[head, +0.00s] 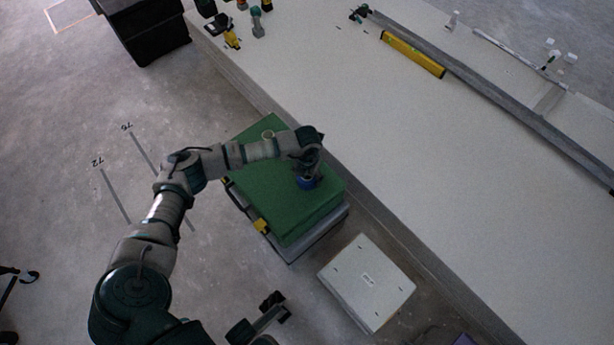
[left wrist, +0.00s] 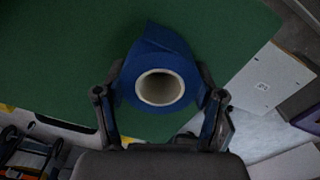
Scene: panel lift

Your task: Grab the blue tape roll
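The blue tape roll (head: 307,183) sits on a green-topped block (head: 285,205), close to the edge nearest the long bench. In the left wrist view the tape roll (left wrist: 186,70) shows its pale hollow core towards me, and a blue end of tape stands out at its top. My left gripper (left wrist: 161,82) has one finger on each side of the roll, very close to it; I see no clear squeeze. In the head view my left gripper (head: 309,172) is over the roll and partly hides it.
A long white bench (head: 400,150) runs alongside, carrying a yellow level (head: 413,54), a metal rail (head: 480,85) and several tools. A white box (head: 367,280) stands beside the block. A black bin (head: 148,30) is at the back.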

